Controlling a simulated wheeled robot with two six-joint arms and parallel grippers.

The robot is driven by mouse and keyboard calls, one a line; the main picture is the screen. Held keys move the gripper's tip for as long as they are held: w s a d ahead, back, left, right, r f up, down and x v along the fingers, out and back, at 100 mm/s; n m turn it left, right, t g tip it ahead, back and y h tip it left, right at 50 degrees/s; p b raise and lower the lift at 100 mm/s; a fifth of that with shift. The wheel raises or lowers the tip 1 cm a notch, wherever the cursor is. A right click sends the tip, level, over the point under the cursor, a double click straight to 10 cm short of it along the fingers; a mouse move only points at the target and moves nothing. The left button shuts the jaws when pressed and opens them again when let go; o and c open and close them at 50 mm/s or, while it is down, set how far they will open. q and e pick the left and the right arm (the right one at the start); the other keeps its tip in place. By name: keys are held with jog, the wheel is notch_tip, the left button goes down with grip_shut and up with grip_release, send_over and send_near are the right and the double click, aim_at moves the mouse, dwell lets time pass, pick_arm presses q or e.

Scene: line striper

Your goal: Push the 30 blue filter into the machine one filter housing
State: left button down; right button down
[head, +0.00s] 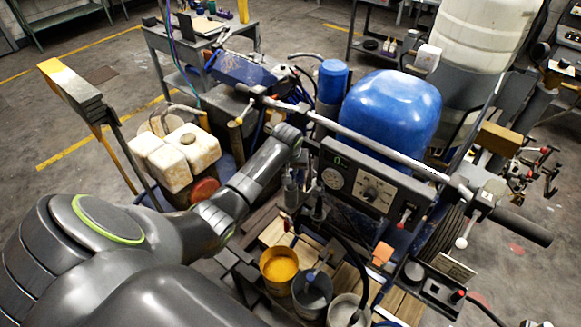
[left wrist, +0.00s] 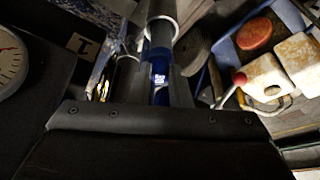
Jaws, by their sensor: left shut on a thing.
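In the left wrist view the 30 blue filter (left wrist: 158,78) is a slim blue piece with a small pale label, too small to read surely. My left gripper (left wrist: 160,118) shows there as dark fingers, shut on the near end of the filter. A grey tube (left wrist: 162,14), which looks like the filter housing, lies in line with the filter's far end. I cannot tell how deep the filter sits. A tag marked 1 (left wrist: 83,45) is beside it. In the head view my left wrist hides the filter. My right gripper is not in view.
The machine's gauge panel (head: 370,190) stands right of my left wrist. White jugs (head: 190,157) and a red lid (head: 204,190) are to its left. A yellow paint cup (head: 279,264) and other cups are in front. A large blue tank (head: 392,110) rises behind.

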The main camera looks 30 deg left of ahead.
pick_arm(q)
jog(key=shift+f+b, duration=0.75)
jog(key=shift+f, duration=1.3)
dwell(0.4)
jog(key=shift+f+b, duration=0.7)
jog(key=shift+f, duration=0.45)
jog(key=c, duration=0.9)
grip_release()
jog(key=shift+c, duration=0.2)
jog(key=p+v, duration=0.2)
jog(key=p, duration=0.1)
jog(key=shift+s+r+p, duration=0.1)
jog(key=shift+r+p, duration=0.2)
jog(key=shift+r, duration=0.05)
jog(key=shift+v, duration=2.15)
